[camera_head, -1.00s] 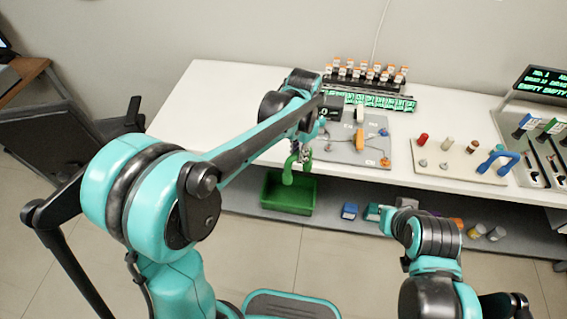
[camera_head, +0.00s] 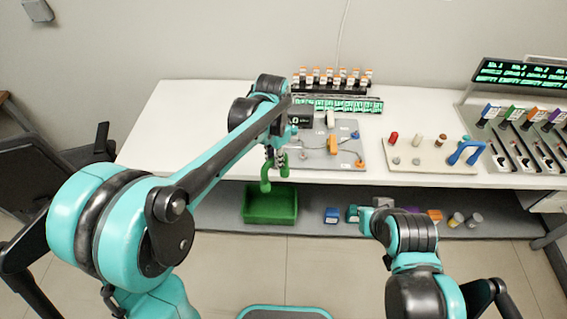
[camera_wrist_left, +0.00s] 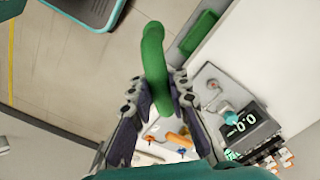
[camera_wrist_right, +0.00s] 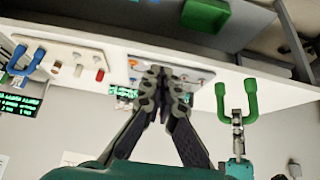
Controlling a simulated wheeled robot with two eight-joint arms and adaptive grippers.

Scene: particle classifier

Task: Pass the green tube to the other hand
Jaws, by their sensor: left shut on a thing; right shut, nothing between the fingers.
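The green tube (camera_head: 265,178) is a thick, bent U-shape. My left gripper (camera_head: 275,156) is shut on it and holds it in front of the table's front edge. In the left wrist view the tube (camera_wrist_left: 154,62) sits between the two fingers (camera_wrist_left: 160,92), with its curved end sticking out beyond them. The right wrist view shows both prongs of the tube (camera_wrist_right: 250,98) in the left gripper (camera_wrist_right: 237,122). My right gripper (camera_wrist_right: 164,78) is shut and empty, to the left of the tube there with a gap between. In the head view its fingers cannot be made out.
The white table (camera_head: 200,120) carries a grey board (camera_head: 315,152), a beige board (camera_head: 430,160) with a blue U-tube (camera_head: 466,152), and a vial rack (camera_head: 330,87). A green bin (camera_head: 270,207) and small coloured boxes stand on the lower shelf (camera_head: 310,226). A sorting station (camera_head: 520,135) is at right.

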